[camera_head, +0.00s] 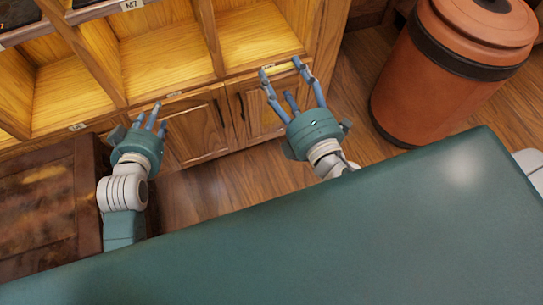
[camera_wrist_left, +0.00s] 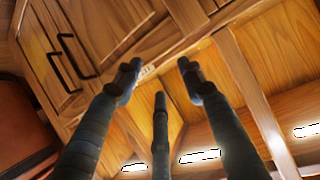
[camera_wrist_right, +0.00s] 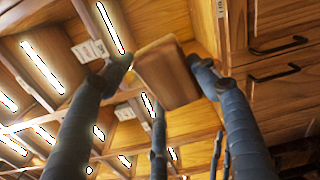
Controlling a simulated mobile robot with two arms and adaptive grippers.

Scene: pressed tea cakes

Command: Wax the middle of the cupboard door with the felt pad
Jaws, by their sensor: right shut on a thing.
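The cupboard has two low wooden doors with dark handles, a left one (camera_head: 195,135) and a right one (camera_head: 262,108), under open shelves. Both are closed. My right gripper (camera_head: 284,72) is in front of and above the right door, near the shelf edge. In the right wrist view its fingers are closed on the sides of a brown block-like pad (camera_wrist_right: 168,76), which I take as the felt pad. The pad is apart from the doors, which show at right (camera_wrist_right: 285,65). My left gripper (camera_head: 148,112) is open and empty in front of the left door; it also shows in its wrist view (camera_wrist_left: 160,72).
Open shelf compartments (camera_head: 165,55) with small labels stand above the doors. A large terracotta drum (camera_head: 465,75) with a dark band stands at the right. A worn brown wooden piece of furniture (camera_head: 45,215) is at the left. The wooden floor (camera_head: 225,185) before the doors is clear.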

